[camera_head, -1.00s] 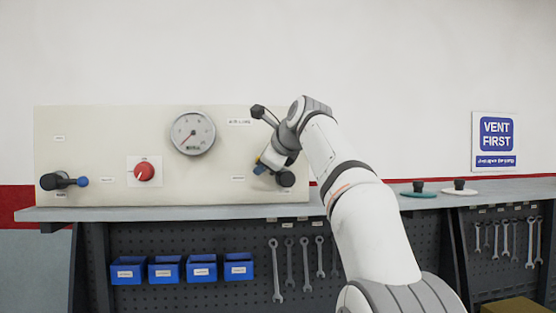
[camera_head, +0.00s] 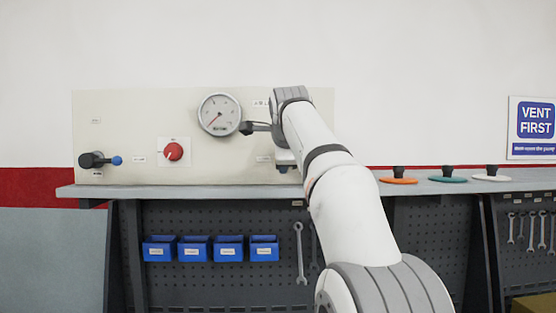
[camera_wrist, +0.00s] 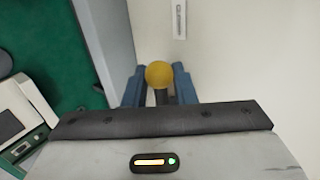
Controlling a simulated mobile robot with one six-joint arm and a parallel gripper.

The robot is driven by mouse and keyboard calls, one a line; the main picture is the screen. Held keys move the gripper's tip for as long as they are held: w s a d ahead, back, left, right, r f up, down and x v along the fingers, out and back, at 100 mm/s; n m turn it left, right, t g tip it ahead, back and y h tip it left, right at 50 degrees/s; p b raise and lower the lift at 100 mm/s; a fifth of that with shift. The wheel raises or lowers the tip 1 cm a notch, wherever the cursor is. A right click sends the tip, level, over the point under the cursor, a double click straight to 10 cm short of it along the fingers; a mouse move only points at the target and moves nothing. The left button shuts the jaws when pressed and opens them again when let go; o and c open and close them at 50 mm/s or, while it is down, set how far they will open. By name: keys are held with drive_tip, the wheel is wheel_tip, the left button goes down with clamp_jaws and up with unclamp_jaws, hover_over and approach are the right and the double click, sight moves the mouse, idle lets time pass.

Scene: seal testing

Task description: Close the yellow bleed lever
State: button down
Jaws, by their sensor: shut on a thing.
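The yellow bleed lever's round knob (camera_wrist: 159,74) sits between the two blue fingers of my gripper (camera_wrist: 158,88) in the wrist view, with a dark stem below it. My gripper is shut on the lever, close to the pale panel. In the head view my arm hides the lever and most of the gripper at the right part of the panel (camera_head: 130,112). The lever's exact angle cannot be told.
The panel also carries a round gauge (camera_head: 220,114), a red knob (camera_head: 173,152) and a blue-tipped lever (camera_head: 117,160). It stands on a grey bench (camera_head: 240,189). Orange (camera_head: 398,181), green (camera_head: 447,180) and white (camera_head: 491,178) discs lie on the bench to the right.

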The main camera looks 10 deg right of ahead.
drive_tip(key=shift+f, duration=0.15)
drive_tip(key=c, duration=1.5)
unclamp_jaws()
drive_tip(key=shift+c, duration=0.2)
drive_tip(key=v, duration=0.7)
drive_tip(key=shift+s+b, duration=0.3)
drive_tip(key=shift+b, duration=0.15)
drive_tip(key=s+a+f+n+g+b, duration=0.1)
drive_tip(key=s+f+n+g, duration=0.1)
drive_tip(key=s+f+n, duration=0.4)
drive_tip(key=s+a+f+n+g+y+b, duration=0.1)
drive_tip(key=s+f+n, duration=0.6)
drive_tip(key=s+f, duration=0.7)
drive_tip(key=s+a+f+n+g+y+b, duration=0.1)
drive_tip(key=s+f+n+g, duration=0.3)
drive_tip(key=f, duration=2.6)
drive_tip(key=s+n+b, duration=0.1)
drive_tip(key=s+n, duration=0.2)
drive_tip(key=s, duration=0.4)
drive_tip(key=shift+a+g+b, duration=0.3)
drive_tip(key=shift+a+b, duration=0.05)
